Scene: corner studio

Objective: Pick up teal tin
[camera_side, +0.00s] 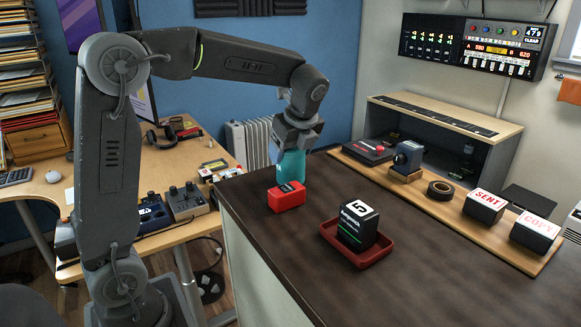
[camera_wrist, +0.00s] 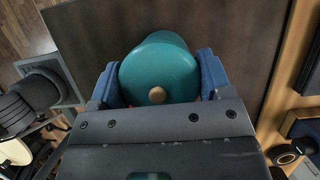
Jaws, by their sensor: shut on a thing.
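The teal tin (camera_side: 292,168) stands upright near the far left corner of the dark counter, behind a small red box. My gripper (camera_side: 291,143) comes down on it from above and is shut on its upper part. In the wrist view the tin's round teal lid (camera_wrist: 160,73) with a tan knob sits between the two blue fingers of my gripper (camera_wrist: 157,85), one on each side. In the side view the tin's lower front is partly hidden by the red box, and I cannot tell whether its base touches the counter.
The red box (camera_side: 287,196) is just in front of the tin. A dark red tray (camera_side: 357,256) holds a black-and-white box (camera_side: 357,227). A wooden board (camera_side: 420,201) along the back carries a tape roll (camera_side: 440,190) and stamp blocks. The counter's right front is clear.

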